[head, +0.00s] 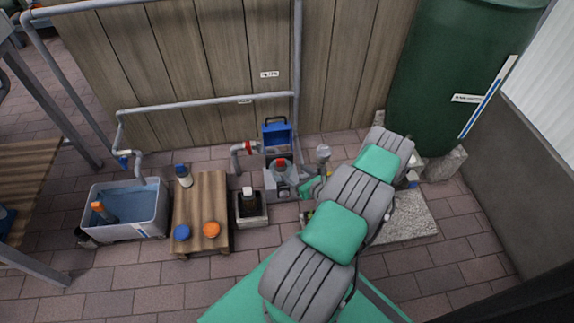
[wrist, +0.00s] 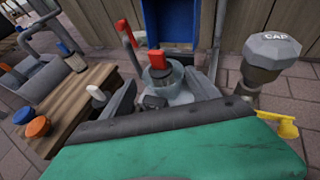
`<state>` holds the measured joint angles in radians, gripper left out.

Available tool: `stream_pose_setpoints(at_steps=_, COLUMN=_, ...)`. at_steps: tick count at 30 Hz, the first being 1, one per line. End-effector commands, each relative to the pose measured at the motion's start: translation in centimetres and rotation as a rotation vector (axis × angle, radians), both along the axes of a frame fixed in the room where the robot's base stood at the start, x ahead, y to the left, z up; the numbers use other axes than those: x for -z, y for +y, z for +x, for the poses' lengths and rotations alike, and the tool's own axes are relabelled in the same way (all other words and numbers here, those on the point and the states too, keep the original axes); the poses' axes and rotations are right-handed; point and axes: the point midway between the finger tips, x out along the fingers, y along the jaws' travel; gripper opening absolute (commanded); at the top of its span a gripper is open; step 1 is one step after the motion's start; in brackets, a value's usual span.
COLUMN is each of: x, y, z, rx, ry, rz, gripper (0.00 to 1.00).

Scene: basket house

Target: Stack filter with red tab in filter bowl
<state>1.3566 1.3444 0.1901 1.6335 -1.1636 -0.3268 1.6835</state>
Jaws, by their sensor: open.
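The red tab (wrist: 155,62) stands up at the clear filter bowl (wrist: 165,82) in the wrist view. In the head view the red tab (head: 281,162) shows over the clear bowl (head: 283,176), which sits in a grey holder. The filter body below the tab is hard to make out; I cannot tell how deep it sits. My gripper (wrist: 168,108) is open, its grey fingers spread left and right in front of the bowl. Nothing shows clearly held between them. In the head view my arm hides most of the gripper.
A blue open box (head: 278,133) stands behind the bowl. A grey cap (wrist: 270,62) stands at its right. A white-topped dark item sits in a small tray (head: 258,221). A wooden crate (head: 207,188) and a water basin (head: 106,195) are further left. A red-handled pipe (head: 236,158) rises close by.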

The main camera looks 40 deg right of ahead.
Motion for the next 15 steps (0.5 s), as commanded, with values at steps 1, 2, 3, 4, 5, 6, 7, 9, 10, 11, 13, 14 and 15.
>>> stream_pose_setpoints(at_steps=1, x=-0.5, y=0.0, z=-0.6, rx=0.003, ry=-0.001, rz=0.000, gripper=0.70)
stream_pose_setpoints(at_steps=2, x=-0.5, y=0.0, z=-0.8, rx=0.002, ry=-0.001, rz=0.000, gripper=0.70)
stream_pose_setpoints(at_steps=3, x=-0.6, y=0.1, z=-1.0, rx=0.001, ry=-0.001, rz=-0.001, gripper=0.70)
stream_pose_setpoints(at_steps=4, x=-0.6, y=0.1, z=-1.1, rx=0.001, ry=-0.001, rz=-0.001, gripper=0.70)
stream_pose_setpoints(at_steps=5, x=-0.6, y=0.1, z=-1.1, rx=-0.002, ry=-0.001, rz=-0.002, gripper=0.70)
stream_pose_setpoints(at_steps=6, x=-0.7, y=0.2, z=-0.9, rx=-0.013, ry=0.002, rz=-0.010, gripper=0.70)
stream_pose_setpoints(at_steps=7, x=-1.0, y=0.4, z=-0.6, rx=-0.030, ry=0.008, rz=-0.022, gripper=0.70)
stream_pose_setpoints(at_steps=9, x=-2.1, y=1.2, z=0.6, rx=-0.113, ry=0.034, rz=-0.086, gripper=0.70)
stream_pose_setpoints(at_steps=10, x=-2.8, y=1.8, z=1.4, rx=-0.168, ry=0.051, rz=-0.127, gripper=0.70)
stream_pose_setpoints(at_steps=11, x=-3.6, y=2.6, z=2.3, rx=-0.234, ry=0.070, rz=-0.177, gripper=0.70)
stream_pose_setpoints(at_steps=13, x=-5.8, y=4.9, z=4.4, rx=-0.417, ry=0.120, rz=-0.318, gripper=0.70)
stream_pose_setpoints(at_steps=14, x=-6.8, y=6.2, z=5.2, rx=-0.502, ry=0.142, rz=-0.383, gripper=0.70)
stream_pose_setpoints(at_steps=15, x=-8.1, y=7.9, z=6.0, rx=-0.619, ry=0.169, rz=-0.470, gripper=0.70)
